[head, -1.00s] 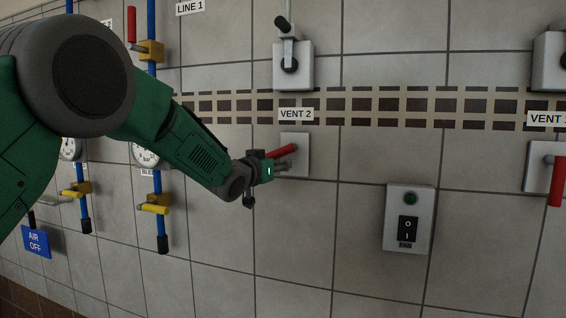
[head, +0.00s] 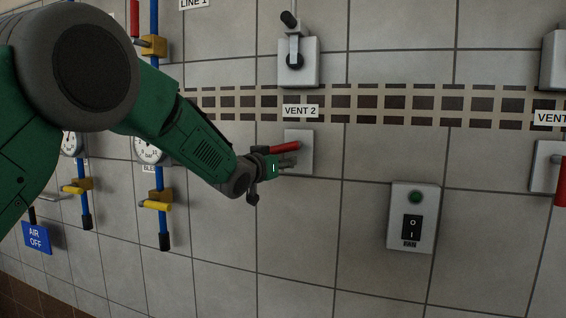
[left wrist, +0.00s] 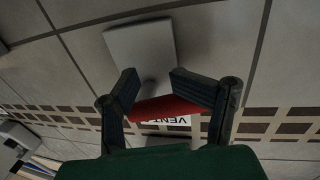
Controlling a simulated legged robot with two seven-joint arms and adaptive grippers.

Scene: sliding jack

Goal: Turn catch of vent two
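The vent two catch is a red lever (head: 286,147) on a pale square wall plate (head: 304,160), below the VENT 2 label (head: 300,111). The lever lies nearly level, pointing left with its left end slightly lower. The plate (left wrist: 138,48) shows beyond the fingertips. My right gripper is not in view.
A crank switch box (head: 298,62) is above the label. A box with a green lamp and rocker switch (head: 412,217) is to the lower right. Another red lever (head: 561,180) is at the right edge. Blue pipes with yellow valves (head: 156,206) are left. Wall below the plate is clear.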

